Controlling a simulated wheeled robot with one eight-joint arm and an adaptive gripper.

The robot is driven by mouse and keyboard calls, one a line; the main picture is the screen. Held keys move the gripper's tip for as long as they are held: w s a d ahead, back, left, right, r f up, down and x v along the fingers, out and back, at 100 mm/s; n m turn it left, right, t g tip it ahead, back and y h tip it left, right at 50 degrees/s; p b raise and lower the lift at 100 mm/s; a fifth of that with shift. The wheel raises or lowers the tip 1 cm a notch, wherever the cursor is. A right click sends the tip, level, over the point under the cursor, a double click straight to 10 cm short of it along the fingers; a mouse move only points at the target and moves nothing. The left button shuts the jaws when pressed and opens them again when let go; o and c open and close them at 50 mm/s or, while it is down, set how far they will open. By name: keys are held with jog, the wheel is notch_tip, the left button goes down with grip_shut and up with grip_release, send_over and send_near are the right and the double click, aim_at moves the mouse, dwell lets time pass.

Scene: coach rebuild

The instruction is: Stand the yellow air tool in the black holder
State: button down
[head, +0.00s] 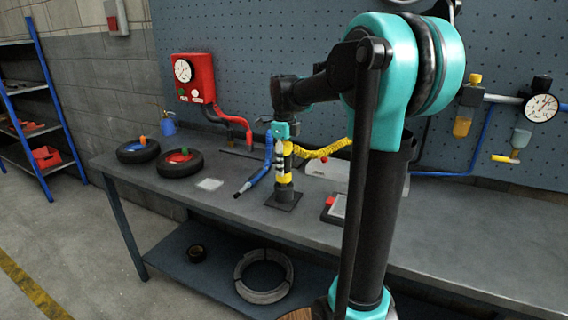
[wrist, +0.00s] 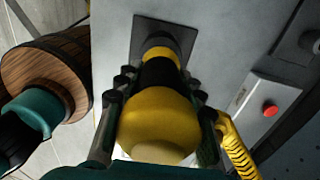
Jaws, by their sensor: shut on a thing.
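The yellow air tool (head: 285,178) with black bands stands upright in my gripper (head: 283,152) above the workbench. In the wrist view the tool (wrist: 158,125) lies between the two dark fingers of my gripper (wrist: 158,86), which are shut on it. The black holder (head: 283,199) has a flat square base on the bench, and it also shows in the wrist view (wrist: 184,41). The tool's lower end meets the holder's round socket in both views. How deep it sits inside is hidden. A yellow coiled hose (head: 322,151) runs right from the tool.
A blue hose with a dark end (head: 256,178) lies just left of the holder. A small box with a red button (wrist: 270,108) stands to the right. Two black tyres (head: 181,163) lie farther left on the bench (head: 230,221). A pegboard wall stands behind.

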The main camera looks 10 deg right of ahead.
jog(key=shift+f, duration=0.65)
jog(key=c, duration=0.9)
grip_release()
